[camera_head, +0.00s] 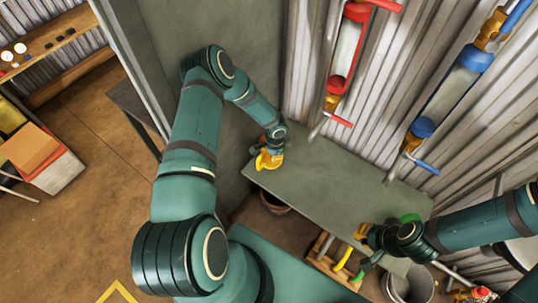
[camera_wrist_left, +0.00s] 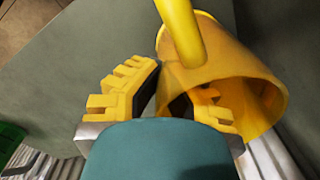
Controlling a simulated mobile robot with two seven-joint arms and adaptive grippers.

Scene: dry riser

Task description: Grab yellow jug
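The yellow jug (camera_head: 268,162) is at the far left end of the grey bench, beneath my left gripper (camera_head: 273,142). In the left wrist view the jug (camera_wrist_left: 262,95) fills the upper right, with its handle (camera_wrist_left: 182,30) toward the camera. My left gripper (camera_wrist_left: 168,98) has its yellow fingers apart. The left finger is outside the jug; the right finger overlaps the jug's dark opening, and I cannot tell whether it touches the wall. My right gripper (camera_head: 362,234) is over the bench's right part, small and partly hidden by its arm; its opening is unclear.
The grey bench (camera_head: 330,185) is clear in the middle. Red (camera_head: 345,60) and blue (camera_head: 450,95) pipe fittings stand along the corrugated wall. A grey bucket (camera_head: 410,285) and a brown bowl (camera_head: 273,203) are below. A green object (camera_head: 410,218) is near my right gripper.

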